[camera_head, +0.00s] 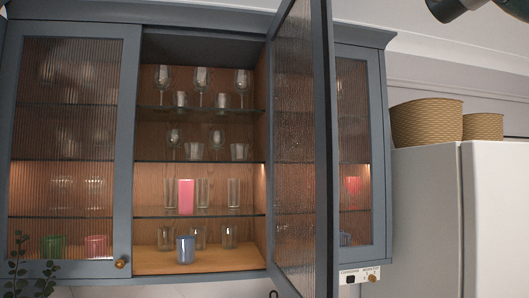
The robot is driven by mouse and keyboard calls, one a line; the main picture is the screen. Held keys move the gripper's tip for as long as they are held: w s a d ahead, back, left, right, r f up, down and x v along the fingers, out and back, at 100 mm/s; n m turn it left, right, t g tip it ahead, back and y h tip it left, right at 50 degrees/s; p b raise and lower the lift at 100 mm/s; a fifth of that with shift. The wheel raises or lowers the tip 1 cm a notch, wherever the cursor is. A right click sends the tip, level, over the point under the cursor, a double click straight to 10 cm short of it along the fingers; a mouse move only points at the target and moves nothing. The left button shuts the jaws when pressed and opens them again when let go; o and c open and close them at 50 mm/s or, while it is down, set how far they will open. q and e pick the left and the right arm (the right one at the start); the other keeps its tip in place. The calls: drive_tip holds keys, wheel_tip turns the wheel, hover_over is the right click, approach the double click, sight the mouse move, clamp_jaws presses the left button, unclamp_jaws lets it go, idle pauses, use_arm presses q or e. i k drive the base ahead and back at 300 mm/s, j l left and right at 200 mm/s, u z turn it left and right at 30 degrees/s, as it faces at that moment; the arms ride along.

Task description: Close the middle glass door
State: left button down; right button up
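The middle glass door (295,140) of the blue-grey wall cabinet stands wide open. It has a dark frame and ribbed glass. It joins the cabinet at the right side of the middle opening and juts out towards me. Its top and its lower near corner run out of the picture, and I see no knob on it. The open middle compartment (215,258) shows glass shelves with clear glasses, a pink tumbler (186,196) and a blue mug (185,250). Neither of my grippers is in view.
A white fridge (430,220) with two woven baskets (427,122) stands at right. A dark object (446,8), unclear, hangs at top right.

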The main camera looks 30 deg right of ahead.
sight(303, 249)
drive_tip(key=l, duration=1.05)
drive_tip(key=k+l, duration=0.1)
drive_tip(key=l, duration=1)
